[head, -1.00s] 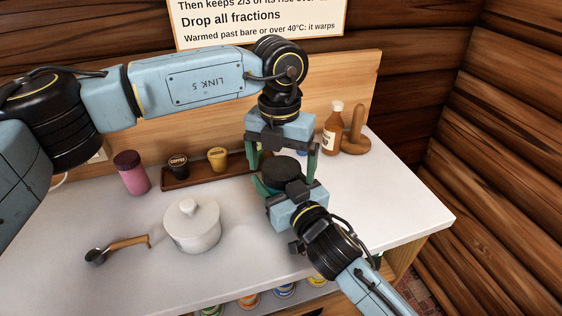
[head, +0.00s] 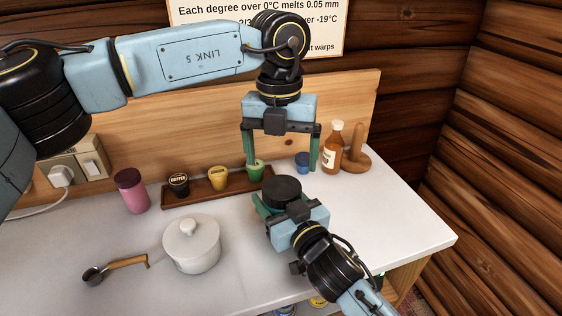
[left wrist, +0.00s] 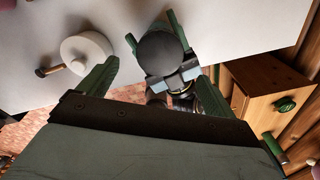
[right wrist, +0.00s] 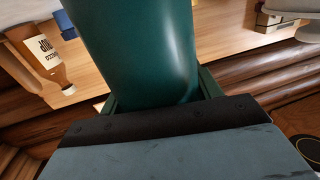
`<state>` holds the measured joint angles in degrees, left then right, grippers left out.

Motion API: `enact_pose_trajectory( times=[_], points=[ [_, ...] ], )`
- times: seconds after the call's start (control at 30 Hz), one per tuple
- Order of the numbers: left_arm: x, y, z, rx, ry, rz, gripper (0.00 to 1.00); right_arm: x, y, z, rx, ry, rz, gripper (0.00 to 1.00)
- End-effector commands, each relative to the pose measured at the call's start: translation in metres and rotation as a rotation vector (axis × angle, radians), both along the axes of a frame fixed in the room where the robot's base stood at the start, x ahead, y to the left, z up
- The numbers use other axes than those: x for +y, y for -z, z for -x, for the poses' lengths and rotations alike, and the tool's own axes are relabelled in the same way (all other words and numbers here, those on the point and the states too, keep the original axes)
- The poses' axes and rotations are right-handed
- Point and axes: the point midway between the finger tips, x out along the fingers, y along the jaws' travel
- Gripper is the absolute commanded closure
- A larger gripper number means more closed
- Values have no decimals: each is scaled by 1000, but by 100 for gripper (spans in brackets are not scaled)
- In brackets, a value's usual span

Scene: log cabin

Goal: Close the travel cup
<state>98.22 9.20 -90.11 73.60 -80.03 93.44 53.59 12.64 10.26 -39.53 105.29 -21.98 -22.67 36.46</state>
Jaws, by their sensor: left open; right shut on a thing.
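The travel cup has a dark green body, which fills the middle of the right wrist view (right wrist: 145,45). A round black lid (head: 282,189) sits on its top, and it also shows in the left wrist view (left wrist: 160,54). I cannot tell how tightly the lid sits. My right gripper (head: 277,207) is shut on the cup body and holds it upright at the counter's right part. My left gripper (head: 284,170) is open and empty above and behind the lid, fingers pointing down, apart from it.
A pink cylinder (head: 131,192) and a wooden tray (head: 199,196) with small cups are behind. A brown bottle (head: 331,150) and wooden stand (head: 355,158) are back right.

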Motion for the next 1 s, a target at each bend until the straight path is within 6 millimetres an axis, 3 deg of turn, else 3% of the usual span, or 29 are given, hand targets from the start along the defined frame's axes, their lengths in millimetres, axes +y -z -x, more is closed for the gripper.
enact_pose_trajectory(
  times=[0.17,0.53,1.0],
  points=[
    [1,-14,-1,2,-113,-5,9,0,-2,0,-3,-1,-2,100],
    [0,-10,0,5,-118,-3,9,0,-2,0,-3,-1,-2,100],
    [-1,54,3,6,-116,-3,9,0,-2,0,-3,-1,-2,100]
  ],
)
